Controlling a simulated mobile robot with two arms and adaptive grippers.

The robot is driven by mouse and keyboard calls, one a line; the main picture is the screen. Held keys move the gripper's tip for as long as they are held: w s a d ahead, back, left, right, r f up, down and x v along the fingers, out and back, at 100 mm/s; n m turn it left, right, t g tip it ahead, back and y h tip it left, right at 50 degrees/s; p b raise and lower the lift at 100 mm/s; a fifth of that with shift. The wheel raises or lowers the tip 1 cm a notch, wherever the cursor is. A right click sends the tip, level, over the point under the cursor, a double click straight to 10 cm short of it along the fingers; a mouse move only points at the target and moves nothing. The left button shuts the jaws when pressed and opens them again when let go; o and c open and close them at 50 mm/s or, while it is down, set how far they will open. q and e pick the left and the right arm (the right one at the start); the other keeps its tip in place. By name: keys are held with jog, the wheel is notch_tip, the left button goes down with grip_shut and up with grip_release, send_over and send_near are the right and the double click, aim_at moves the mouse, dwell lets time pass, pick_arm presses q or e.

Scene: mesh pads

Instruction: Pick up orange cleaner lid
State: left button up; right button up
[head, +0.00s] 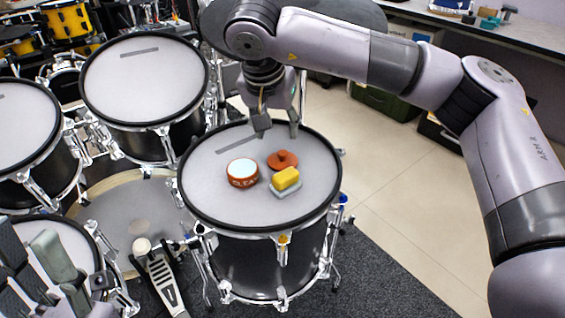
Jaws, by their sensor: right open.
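The orange cleaner lid (283,161) is a round, flat disc with a small knob on top. It lies on the mesh head of the front drum (215,205). Just left of it stands an open orange cleaner tub (243,174) with white lettering and a pale inside. My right gripper (278,129) points down above the far part of the drum head, behind the lid in the picture. Its fingers are apart with nothing between them. Part of my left gripper (52,268) shows at the lower left; its jaws are not clear.
A yellow sponge (286,178) on a grey holder (286,188) sits close in front of the lid. Other drums (145,75) stand to the left, with a kick pedal (160,278) below. The drum's metal rim and lugs surround the head. Open floor (410,180) lies to the right.

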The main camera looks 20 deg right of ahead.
aim_at(282, 152)
jog(key=x, duration=0.4)
jog(key=shift+b, duration=0.4)
jog(key=b+x, duration=0.2)
jog(key=x, duration=0.3)
jog(key=shift+f, duration=0.2)
jog(key=shift+w+f, duration=0.1)
jog(key=c, duration=1)
